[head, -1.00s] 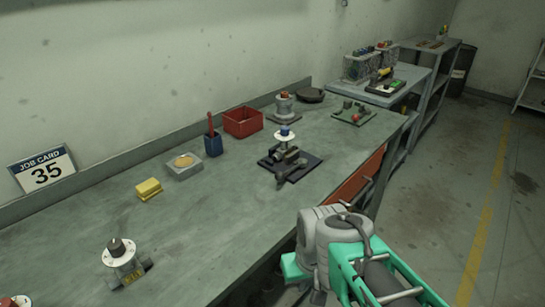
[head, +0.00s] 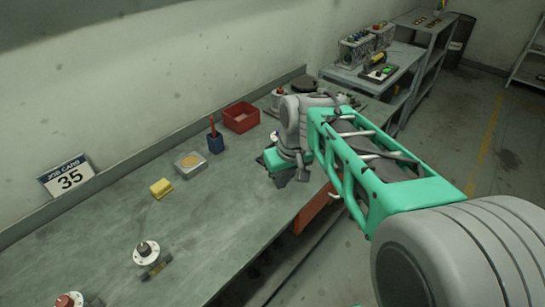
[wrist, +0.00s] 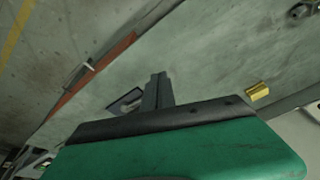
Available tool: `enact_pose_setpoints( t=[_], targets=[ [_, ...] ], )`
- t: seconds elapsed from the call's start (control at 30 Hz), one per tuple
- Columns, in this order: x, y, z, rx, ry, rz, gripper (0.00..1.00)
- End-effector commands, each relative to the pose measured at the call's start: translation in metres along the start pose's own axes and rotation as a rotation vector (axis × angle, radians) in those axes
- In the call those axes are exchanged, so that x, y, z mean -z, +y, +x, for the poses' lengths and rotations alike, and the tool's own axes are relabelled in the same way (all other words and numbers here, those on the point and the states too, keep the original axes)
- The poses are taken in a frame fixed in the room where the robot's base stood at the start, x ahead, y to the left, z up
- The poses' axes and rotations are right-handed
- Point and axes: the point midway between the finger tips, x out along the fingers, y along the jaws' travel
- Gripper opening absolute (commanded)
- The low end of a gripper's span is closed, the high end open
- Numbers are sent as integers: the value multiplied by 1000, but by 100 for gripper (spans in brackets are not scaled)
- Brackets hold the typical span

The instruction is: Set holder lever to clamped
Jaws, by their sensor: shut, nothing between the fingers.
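My gripper (wrist: 155,90) is shut and empty, its fingers together in the wrist view. A flat dark piece with a pale patch (wrist: 126,101), perhaps part of the holder, lies just left of the fingers; I cannot tell if they touch. In the head view my green and grey arm reaches over the middle of the bench, covering the spot where the dark holder with its valve stood. The holder lever cannot be made out, and its setting does not show.
On the bench (head: 215,215) are a yellow block (head: 161,188), a grey dish (head: 190,163), a blue cup (head: 215,143), a red bin (head: 241,117) and a flanged valve (head: 147,253). A shelf (head: 400,55) stands beyond.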

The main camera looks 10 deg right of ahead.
Motion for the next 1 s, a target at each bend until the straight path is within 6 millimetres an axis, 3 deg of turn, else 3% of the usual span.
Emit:
enact_pose_setpoints(
  t=[0.03, 0.2, 0.33, 0.47, 0.77, 1.0],
  targets=[
    [23, 6, 4, 7, 9, -25, 0],
    [98, 25, 16, 28, 56, -131, 0],
    [137, 37, 25, 35, 87, -192, 0],
    [148, 40, 27, 37, 98, -215, 0],
    [148, 40, 28, 37, 98, -214, 0],
    [150, 38, 60, 39, 94, -213, 0]
  ],
)
